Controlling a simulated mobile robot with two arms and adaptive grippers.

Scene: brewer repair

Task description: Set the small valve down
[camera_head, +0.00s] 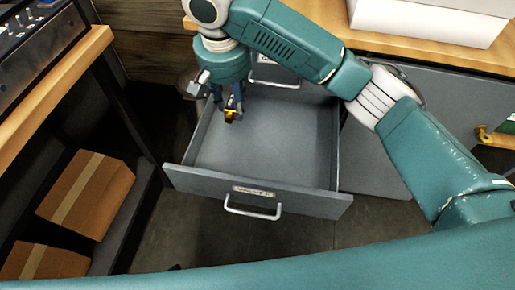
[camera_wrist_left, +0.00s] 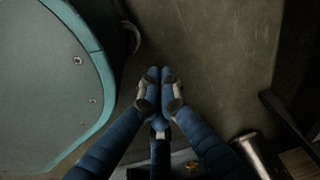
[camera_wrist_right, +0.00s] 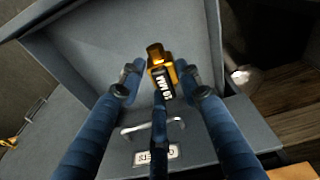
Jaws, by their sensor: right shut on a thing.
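The small valve (camera_head: 230,115) is orange-gold with a black lettered body. My right gripper (camera_head: 229,103) is shut on it and holds it over the left back part of the open grey drawer (camera_head: 262,150). In the right wrist view the valve (camera_wrist_right: 160,72) sits between the fingertips, with the drawer's inside (camera_wrist_right: 95,60) behind it. I cannot tell whether the valve touches the drawer's bottom. The drawer looks empty otherwise. My left gripper (camera_wrist_left: 160,88) has its fingertips together, empty, above the dark floor; it is outside the head view.
The open drawer's labelled front has a handle (camera_head: 252,211). Another drawer handle (camera_head: 274,80) is close behind my right gripper. Cardboard boxes (camera_head: 86,195) sit on a shelf at left. A white box (camera_head: 430,20) stands on the wooden top. A yellow-handled object (camera_head: 484,134) is at far right.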

